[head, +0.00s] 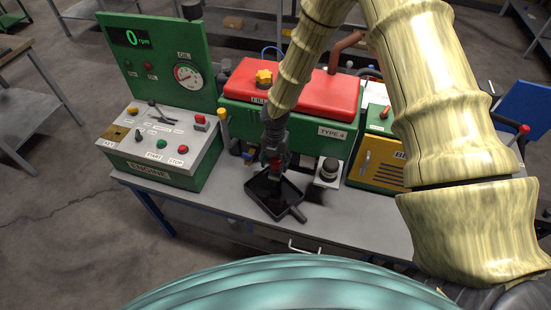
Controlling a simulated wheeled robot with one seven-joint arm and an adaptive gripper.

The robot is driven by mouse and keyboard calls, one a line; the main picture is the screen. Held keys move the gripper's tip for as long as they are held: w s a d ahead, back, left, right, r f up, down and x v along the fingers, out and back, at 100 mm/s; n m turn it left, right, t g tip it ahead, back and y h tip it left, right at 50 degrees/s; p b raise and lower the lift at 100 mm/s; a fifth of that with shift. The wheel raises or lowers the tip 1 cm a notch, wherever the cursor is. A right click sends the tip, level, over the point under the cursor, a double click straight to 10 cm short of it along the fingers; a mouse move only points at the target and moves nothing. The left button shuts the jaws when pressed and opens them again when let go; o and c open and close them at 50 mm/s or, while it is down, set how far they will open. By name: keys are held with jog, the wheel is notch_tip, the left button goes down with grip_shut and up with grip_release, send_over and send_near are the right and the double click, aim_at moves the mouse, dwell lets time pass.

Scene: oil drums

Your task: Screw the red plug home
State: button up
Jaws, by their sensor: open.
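A small red piece, likely the red plug (274,164), shows at the fingertips of my gripper (273,158). It is in front of the green engine block (235,113), above a black drain pan (290,194). My gripper points down and is open around or beside the red piece. The fingers hide most of it, and I cannot tell whether it sits in its hole. The engine has a red cover (325,94) with a yellow cap (264,78), partly behind my arm.
A green control panel (150,150) stands at the left of the grey workbench (230,205). A black cylinder (329,169) on a white base and a green and yellow box (378,160) stand right. The bench front left of the pan is clear.

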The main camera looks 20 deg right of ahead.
jog(key=c, duration=1.3)
jog(key=m+b, duration=0.1)
jog(key=m, duration=0.2)
jog(key=shift+f+m, duration=0.1)
jog(key=shift+m, duration=0.2)
grip_shut()
jog(key=shift+m, duration=1.4)
jog(key=m+b, duration=0.1)
jog(key=m, duration=0.5)
